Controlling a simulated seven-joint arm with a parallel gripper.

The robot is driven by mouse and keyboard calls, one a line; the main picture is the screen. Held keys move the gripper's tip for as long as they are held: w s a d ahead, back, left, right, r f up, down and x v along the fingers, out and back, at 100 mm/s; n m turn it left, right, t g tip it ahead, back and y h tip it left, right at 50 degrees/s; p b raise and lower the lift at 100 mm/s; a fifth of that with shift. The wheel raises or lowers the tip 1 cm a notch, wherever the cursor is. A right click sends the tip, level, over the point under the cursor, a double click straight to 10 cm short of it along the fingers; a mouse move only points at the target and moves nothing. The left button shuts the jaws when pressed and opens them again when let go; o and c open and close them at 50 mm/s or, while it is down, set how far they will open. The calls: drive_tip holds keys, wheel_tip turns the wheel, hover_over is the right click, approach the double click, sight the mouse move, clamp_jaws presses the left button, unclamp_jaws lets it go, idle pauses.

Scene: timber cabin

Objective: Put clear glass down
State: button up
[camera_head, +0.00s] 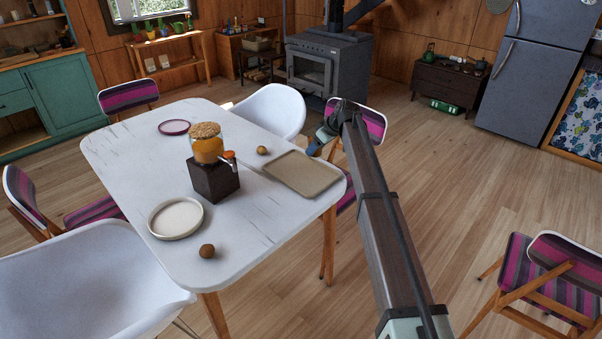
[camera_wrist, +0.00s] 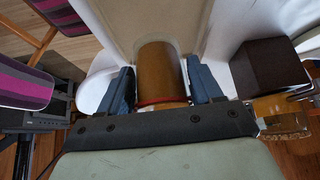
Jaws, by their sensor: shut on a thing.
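My gripper (camera_head: 322,138) hangs just beyond the right end of the white table (camera_head: 110,147) in the head view, near the beige tray (camera_head: 303,174). In the wrist view its two blue fingers (camera_wrist: 161,88) are shut on a glass (camera_wrist: 160,70). The glass looks like a brownish, see-through cylinder with a reddish rim on the side near the palm. I cannot tell whether the brown is its contents or what lies behind it. In the head view I cannot make out the glass. The tray shows behind the glass in the wrist view (camera_wrist: 135,20).
A dark box (camera_head: 214,183) with an orange-filled jar (camera_head: 207,148) stands mid-table. A white plate (camera_head: 175,218), a purple-rimmed plate (camera_head: 174,127) and two small brown balls (camera_head: 207,251) lie around it. Chairs surround the table. Bare tabletop lies front right of the box.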

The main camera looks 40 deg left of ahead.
drive_tip(key=shift+s+d+f, duration=0.15)
drive_tip(key=shift+s+d, duration=0.05)
drive_tip(key=shift+s, duration=0.05)
drive_tip(key=shift+f, duration=4.95)
drive_tip(key=shift+f, duration=0.1)
drive_tip(key=o, duration=1.3)
drive_tip(key=v, duration=1.2)
drive_tip(key=shift+w, duration=0.2)
